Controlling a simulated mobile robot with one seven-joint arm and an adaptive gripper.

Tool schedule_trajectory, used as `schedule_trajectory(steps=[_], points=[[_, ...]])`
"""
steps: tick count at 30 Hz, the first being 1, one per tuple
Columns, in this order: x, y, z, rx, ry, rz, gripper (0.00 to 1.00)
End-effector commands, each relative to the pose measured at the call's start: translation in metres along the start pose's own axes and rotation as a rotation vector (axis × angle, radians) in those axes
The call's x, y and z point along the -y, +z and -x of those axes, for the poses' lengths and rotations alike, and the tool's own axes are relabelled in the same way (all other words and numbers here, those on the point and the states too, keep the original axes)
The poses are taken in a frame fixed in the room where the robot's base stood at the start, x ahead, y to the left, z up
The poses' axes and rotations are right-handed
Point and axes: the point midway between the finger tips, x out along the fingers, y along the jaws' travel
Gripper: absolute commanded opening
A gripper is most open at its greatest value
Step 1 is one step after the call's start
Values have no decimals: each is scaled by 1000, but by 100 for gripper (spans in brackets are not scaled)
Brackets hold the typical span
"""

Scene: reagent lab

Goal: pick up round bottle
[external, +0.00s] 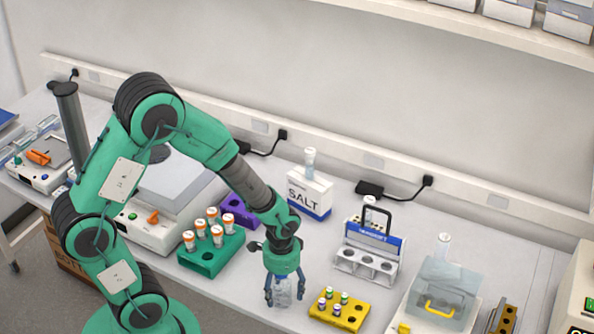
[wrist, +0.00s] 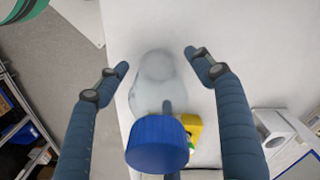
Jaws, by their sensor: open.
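The round bottle (wrist: 155,85) is clear with a blue cap (wrist: 157,145); in the wrist view it lies between my two fingers, with the cap nearest the camera. It also shows in the external view as a clear body (external: 282,293) near the front of the bench, its top hidden by my gripper. My gripper (external: 284,300) points down over it, one finger on each side. In the wrist view my gripper (wrist: 156,60) is open, with visible gaps between the fingers and the bottle.
A yellow vial rack (external: 350,318) stands close to the right of the bottle. A green rack (external: 205,262) with orange-capped tubes stands to the left. A white-and-blue carrier (external: 367,262) and a SALT box (external: 309,197) stand behind. The bench edge is close in front.

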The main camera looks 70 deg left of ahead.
Motion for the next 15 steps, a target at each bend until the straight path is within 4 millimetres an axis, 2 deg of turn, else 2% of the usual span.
schedule_trajectory(steps=[8,15], points=[[0,0,0,0,0,0,67],[0,0,0,0,0,0,19]])
